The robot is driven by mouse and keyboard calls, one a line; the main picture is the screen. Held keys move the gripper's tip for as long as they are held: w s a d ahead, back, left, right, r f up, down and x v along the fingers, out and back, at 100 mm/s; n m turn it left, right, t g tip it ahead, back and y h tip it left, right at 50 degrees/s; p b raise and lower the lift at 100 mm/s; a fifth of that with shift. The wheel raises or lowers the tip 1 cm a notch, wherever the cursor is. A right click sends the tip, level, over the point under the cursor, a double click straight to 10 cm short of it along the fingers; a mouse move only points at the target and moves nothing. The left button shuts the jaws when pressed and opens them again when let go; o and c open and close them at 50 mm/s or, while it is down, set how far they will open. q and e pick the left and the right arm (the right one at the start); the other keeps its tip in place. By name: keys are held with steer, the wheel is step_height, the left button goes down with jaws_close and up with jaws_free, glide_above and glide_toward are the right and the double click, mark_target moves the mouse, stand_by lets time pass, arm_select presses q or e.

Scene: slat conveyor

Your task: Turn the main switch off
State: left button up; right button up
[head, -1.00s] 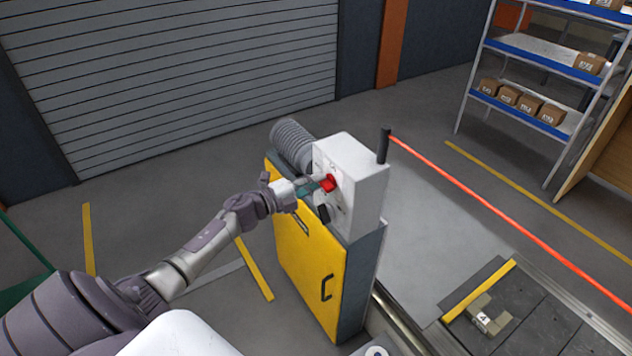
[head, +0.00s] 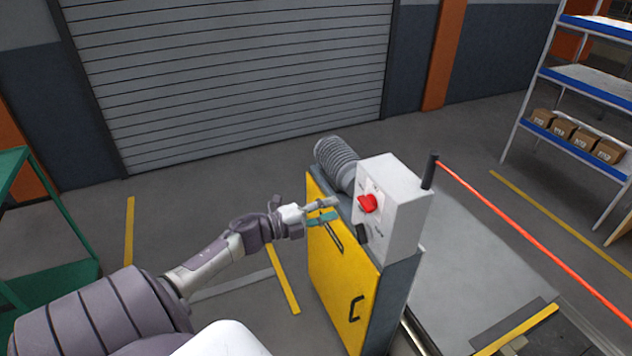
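The main switch is a red rotary knob (head: 368,203) on the front face of a light grey control box (head: 403,215). The box stands on a cabinet with a yellow door (head: 338,268). My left gripper (head: 336,209) is left of the knob, with a visible gap between its fingertips and the knob. Its two fingers are apart with nothing between them. The knob is fully in view and looks tilted; its marked position is too small to read. My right gripper is not in view.
A dark knob or handle (head: 362,233) sits below the red one on the box. A ribbed grey motor (head: 337,163) is behind the box. A black post with a red beam (head: 530,240) stands to the right.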

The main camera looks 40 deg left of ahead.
arm_select(q)
steer(key=v, duration=0.4)
stand_by(0.5)
